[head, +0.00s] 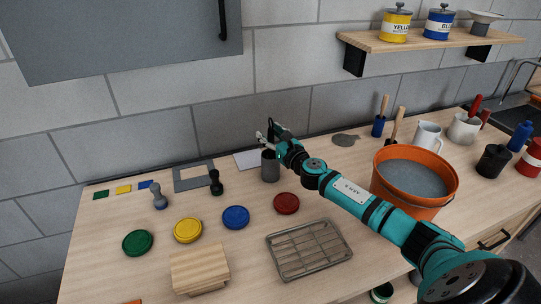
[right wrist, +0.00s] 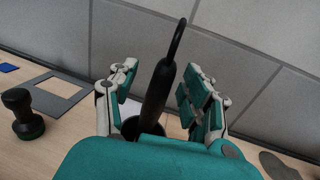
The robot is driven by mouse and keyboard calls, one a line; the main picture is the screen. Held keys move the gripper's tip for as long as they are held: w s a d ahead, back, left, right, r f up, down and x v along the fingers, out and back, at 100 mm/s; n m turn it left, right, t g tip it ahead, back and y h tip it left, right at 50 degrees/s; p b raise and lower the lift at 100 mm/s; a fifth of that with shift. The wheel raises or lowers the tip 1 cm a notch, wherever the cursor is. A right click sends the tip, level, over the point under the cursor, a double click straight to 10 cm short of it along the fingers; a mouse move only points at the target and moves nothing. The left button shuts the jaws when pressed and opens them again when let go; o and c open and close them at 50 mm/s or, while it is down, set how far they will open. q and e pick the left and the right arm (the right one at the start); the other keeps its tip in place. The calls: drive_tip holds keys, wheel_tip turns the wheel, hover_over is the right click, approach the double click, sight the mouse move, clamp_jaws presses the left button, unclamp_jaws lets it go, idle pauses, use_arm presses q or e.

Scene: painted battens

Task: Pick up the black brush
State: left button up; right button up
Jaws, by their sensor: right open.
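The black brush (right wrist: 160,80) stands in a dark grey cup (head: 270,171), tilted slightly, with its looped handle end up. Its lower end is hidden inside the cup and behind my gripper body. My right gripper (head: 271,140) is at the cup's top in the head view. In the right wrist view its two fingers (right wrist: 160,72) are open on either side of the brush handle, with gaps showing on both sides. My left gripper is in neither view.
An orange bucket (head: 415,207) stands close beside my right arm. A black-handled stamp (head: 215,182), coloured lids and a wire rack (head: 309,249) lie left and in front. A white mug (head: 427,136) and a blue-based brush (head: 379,122) stand farther right. The wall is close behind.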

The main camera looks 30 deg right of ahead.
drive_tip(key=shift+s, duration=0.15)
drive_tip(key=c, duration=0.4)
clamp_jaws()
drive_tip(key=shift+f, duration=0.1)
